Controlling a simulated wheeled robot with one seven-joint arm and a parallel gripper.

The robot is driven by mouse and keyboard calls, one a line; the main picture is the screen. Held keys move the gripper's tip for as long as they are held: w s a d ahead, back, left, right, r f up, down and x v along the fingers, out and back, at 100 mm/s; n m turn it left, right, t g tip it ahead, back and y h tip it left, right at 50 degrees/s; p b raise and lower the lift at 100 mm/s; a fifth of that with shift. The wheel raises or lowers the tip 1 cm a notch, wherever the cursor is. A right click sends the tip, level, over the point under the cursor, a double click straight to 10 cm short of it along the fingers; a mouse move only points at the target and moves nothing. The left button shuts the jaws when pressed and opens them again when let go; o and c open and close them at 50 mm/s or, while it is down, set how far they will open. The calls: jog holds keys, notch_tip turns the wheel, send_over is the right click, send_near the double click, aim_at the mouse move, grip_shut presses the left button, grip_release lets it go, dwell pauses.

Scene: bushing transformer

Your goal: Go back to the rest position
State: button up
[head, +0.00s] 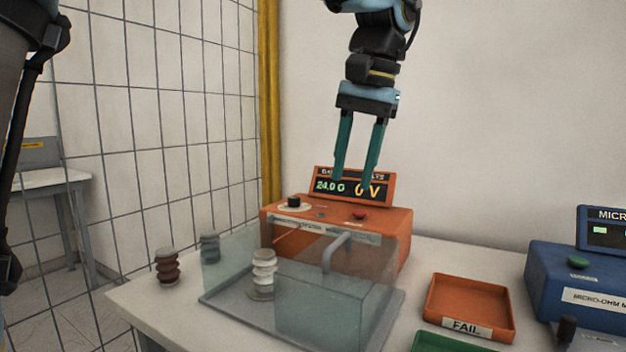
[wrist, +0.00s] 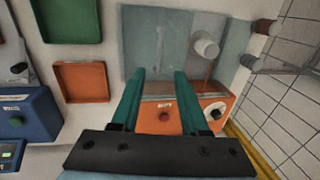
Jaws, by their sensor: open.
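My gripper (head: 358,178) hangs above the orange tester (head: 400,228), its two teal fingers apart with nothing between them. In the head view the fingertips overlap the tester's display panel (head: 352,188). In the wrist view the gripper (wrist: 162,72) also shows open and empty over the tester (wrist: 150,117). A white ribbed bushing (head: 263,272) stands upright inside the clear enclosure (head: 335,310) in front of the tester; it also shows in the wrist view (wrist: 205,45).
A brown bushing (head: 167,267) and a grey-green bushing (head: 210,247) stand at the table's left. An orange FAIL tray (head: 468,305), a green tray (head: 445,342) and a blue micro-ohm meter (head: 570,280) are at the right. A wire mesh fence (head: 150,130) rises at the left.

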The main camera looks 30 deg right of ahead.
jog(key=w+a+f+n, duration=0.2)
jog(key=w+a+f, duration=0.6)
jog(key=w, duration=0.2)
jog(key=w+a+f+n, duration=0.1)
jog(key=w+a+f, duration=0.1)
jog(key=a, duration=0.4)
jog(key=w+a+f+n, duration=0.2)
jog(key=a+f, duration=0.3)
jog(key=a, duration=0.1)
jog(key=w+a+f+n+g+h+p, duration=0.1)
jog(key=w+a+f+n, duration=0.1)
jog(key=a+f, duration=0.2)
jog(key=shift+w+a, duration=0.15)
jog(key=shift+a, duration=0.45)
jog(key=shift+w+a, duration=0.15)
jog(key=shift+a, duration=0.45)
jog(key=s+a+f+n, duration=0.2)
jog(key=a+f, duration=0.1)
jog(key=a, duration=0.3)
jog(key=s+a+f+n, duration=0.1)
jog(key=a+f+n, duration=0.1)
jog(key=a, duration=0.5)
jog(key=shift+s+f+t+p, duration=0.3)
jog(key=shift+s+f, duration=0.05)
jog(key=shift+f, duration=0.35)
